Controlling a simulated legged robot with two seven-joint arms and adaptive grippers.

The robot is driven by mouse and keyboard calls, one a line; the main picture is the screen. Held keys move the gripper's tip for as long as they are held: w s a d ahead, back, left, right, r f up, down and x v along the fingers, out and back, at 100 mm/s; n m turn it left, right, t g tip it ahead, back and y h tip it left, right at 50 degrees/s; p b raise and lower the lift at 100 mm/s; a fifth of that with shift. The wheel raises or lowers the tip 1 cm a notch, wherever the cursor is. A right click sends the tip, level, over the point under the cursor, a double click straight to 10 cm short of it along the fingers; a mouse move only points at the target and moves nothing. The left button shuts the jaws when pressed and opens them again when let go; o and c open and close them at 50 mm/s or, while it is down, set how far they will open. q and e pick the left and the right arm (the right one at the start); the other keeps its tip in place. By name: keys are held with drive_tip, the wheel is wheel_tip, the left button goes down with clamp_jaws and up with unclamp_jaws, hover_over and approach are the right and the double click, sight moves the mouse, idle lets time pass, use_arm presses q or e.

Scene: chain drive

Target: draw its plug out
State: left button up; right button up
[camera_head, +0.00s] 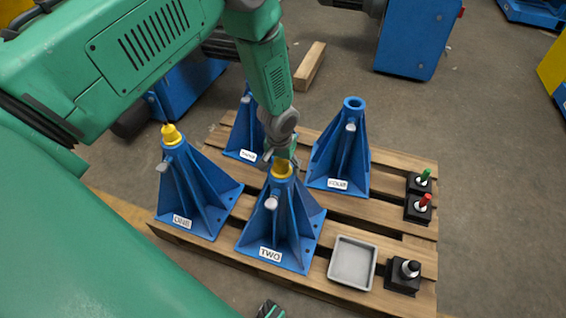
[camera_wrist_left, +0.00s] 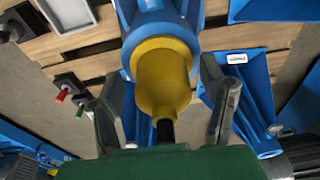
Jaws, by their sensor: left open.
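The blue stand labelled TWO (camera_head: 282,228) stands upright at the front middle of the pallet, with a yellow plug (camera_head: 282,169) in its top. My left gripper (camera_head: 280,158) is over that plug, coming from above and behind. In the left wrist view the yellow plug (camera_wrist_left: 160,75) sits in the stand's blue collar, between the two spread fingers of my left gripper (camera_wrist_left: 165,112). Gaps show between the fingers and the plug. Blue stand ONE (camera_head: 192,195) at left also carries a yellow plug (camera_head: 171,134). My right gripper (camera_head: 270,310) shows only a sliver at the bottom edge.
Blue stand FOUR (camera_head: 342,150) has an open top. Another blue stand (camera_head: 243,130) is partly hidden behind my arm. A grey tray (camera_head: 353,262) and black blocks with black (camera_head: 404,276), red (camera_head: 419,208) and green (camera_head: 421,182) tops are at right on the wooden pallet (camera_head: 395,240).

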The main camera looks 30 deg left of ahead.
use_arm(q)
drive_tip(key=shift+a, duration=0.2)
drive_tip(key=c, duration=1.3)
drive_tip(key=shift+s+d+r, duration=0.1)
drive_tip(key=shift+d, duration=0.1)
drive_tip(key=shift+a+r+p, duration=0.15)
drive_tip(key=shift+r+p, duration=0.9)
drive_tip(key=shift+r, duration=0.05)
drive_tip(key=shift+r+p, duration=2.65)
drive_tip(key=shift+r, duration=0.65)
